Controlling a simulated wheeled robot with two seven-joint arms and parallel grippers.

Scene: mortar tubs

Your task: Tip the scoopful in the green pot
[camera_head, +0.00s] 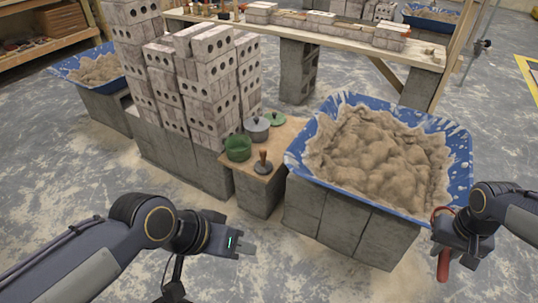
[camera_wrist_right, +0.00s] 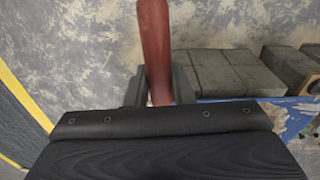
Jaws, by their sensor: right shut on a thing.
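The green pot (camera_head: 238,148) stands open on a small wooden board (camera_head: 285,135) on grey blocks, left of the blue tub (camera_head: 465,150) of mortar (camera_head: 375,155). My right gripper (camera_head: 455,250) is shut on a red handle (camera_head: 443,265) at the tub's right front corner, well away from the pot. The red handle also shows between the fingers in the right wrist view (camera_wrist_right: 155,50). The scoop's head and any load in it are hidden. My left gripper (camera_head: 247,246) is low in front of the board; I cannot tell whether its fingers are apart.
A grey lidded pot (camera_head: 257,130), a green lid (camera_head: 277,118) and a wooden-handled tool (camera_head: 263,163) share the board. Brick stacks (camera_head: 205,85) rise behind and left. A plank bench (camera_head: 330,35) crosses the back. The front floor is clear.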

